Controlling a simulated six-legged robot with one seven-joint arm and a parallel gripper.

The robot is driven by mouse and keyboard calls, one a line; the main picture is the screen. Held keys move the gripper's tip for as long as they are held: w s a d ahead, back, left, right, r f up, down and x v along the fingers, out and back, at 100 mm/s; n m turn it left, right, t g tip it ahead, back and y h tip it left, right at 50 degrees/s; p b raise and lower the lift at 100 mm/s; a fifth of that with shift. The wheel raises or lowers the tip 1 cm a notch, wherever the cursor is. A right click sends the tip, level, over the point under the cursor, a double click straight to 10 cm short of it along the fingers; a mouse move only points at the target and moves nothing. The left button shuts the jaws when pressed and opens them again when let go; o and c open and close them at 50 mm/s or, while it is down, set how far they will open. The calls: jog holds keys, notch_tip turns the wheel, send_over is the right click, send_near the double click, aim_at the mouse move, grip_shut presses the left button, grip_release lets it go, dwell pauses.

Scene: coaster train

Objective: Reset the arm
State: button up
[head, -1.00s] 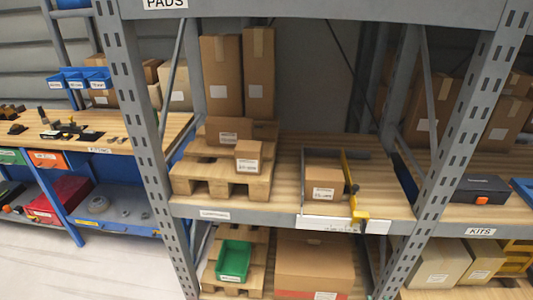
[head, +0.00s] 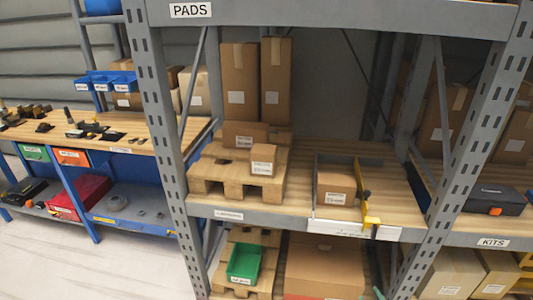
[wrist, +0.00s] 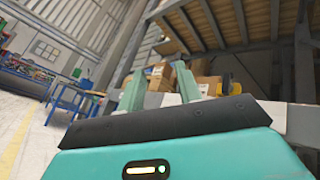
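My gripper (wrist: 158,78) shows in the wrist view. Its two pale green fingers stand well apart with nothing held between them. Its teal housing and dark bar fill the lower part of that view. Beyond the fingers, cardboard boxes (wrist: 208,84) on a shelf rack show at a distance. The wrist view is tilted and looks up toward the rack and the ceiling. In the head view I cannot make out my gripper.
A grey rack (head: 162,120) stands ahead. Its middle shelf holds a wooden pallet (head: 235,183), a small carton (head: 336,188) beside a yellow-ended bar (head: 366,195), and tall boxes (head: 239,85). A green bin (head: 243,262) sits below. A workbench (head: 95,133) is left; the floor (head: 75,255) there is clear.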

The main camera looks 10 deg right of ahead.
jog(key=s+a+r+n+g+h, duration=0.1)
jog(key=a+r+n+g+h, duration=0.95)
jog(key=g, duration=1.15)
jog(key=s+a+r+n+t+h, duration=0.2)
jog(key=a+r+t+h, duration=0.1)
jog(key=r, duration=0.4)
jog(key=s+a+r+n+t+h, duration=0.3)
jog(key=r+h, duration=0.1)
jog(key=r, duration=0.3)
jog(key=s+a+r+n+t+h, duration=0.2)
jog(key=s+a+r+h, duration=0.1)
jog(key=r, duration=0.5)
jog(key=shift+a+t, duration=0.25)
jog(key=shift+t, duration=0.15)
